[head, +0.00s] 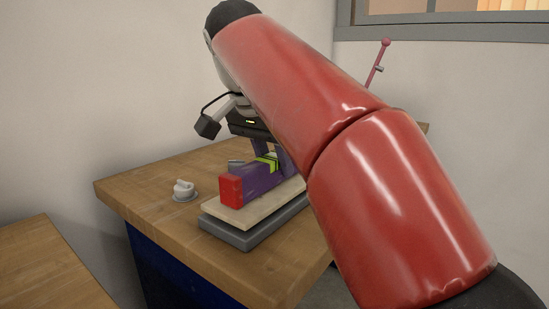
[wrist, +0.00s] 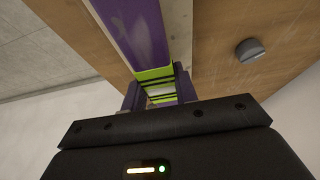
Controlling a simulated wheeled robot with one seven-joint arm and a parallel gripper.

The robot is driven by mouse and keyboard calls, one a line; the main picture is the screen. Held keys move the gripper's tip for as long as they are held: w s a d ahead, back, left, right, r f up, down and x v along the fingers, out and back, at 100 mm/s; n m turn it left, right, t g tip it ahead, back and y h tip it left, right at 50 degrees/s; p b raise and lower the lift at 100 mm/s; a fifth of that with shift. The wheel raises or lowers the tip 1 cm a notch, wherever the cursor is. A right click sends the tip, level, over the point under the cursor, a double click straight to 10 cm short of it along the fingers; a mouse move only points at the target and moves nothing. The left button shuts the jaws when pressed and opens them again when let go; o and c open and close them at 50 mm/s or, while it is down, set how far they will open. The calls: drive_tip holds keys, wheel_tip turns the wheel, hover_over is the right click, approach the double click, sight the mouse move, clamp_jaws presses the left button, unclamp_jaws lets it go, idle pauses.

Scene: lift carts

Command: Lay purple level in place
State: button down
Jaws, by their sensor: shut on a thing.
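The purple level (head: 240,183) has a red end and a lime green band around its middle. My gripper (head: 270,158) is shut on it at the green band, from above. In the wrist view the level (wrist: 136,32) runs away between the two dark fingers (wrist: 158,90). Below it is a pale board (head: 233,213) on a grey slab (head: 237,236), on the wooden table. The level lies along the board, at or just above it; I cannot tell whether they touch. My red arm hides the level's right part and the board's far end.
A grey round thing (wrist: 250,50) shows in the wrist view. A pinkish-red lever (head: 378,62) rises behind my arm. Another wooden surface (head: 45,265) is at the lower left.

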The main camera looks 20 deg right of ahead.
sight(263, 161)
drive_tip(key=shift+f, duration=0.3)
drive_tip(key=c, duration=1)
unclamp_jaws()
drive_tip(key=p+v, duration=0.2)
drive_tip(key=v, duration=0.6)
drive_tip(key=shift+w+p, duration=0.1)
drive_tip(key=shift+p, duration=0.25)
drive_tip(key=shift+d, duration=0.1)
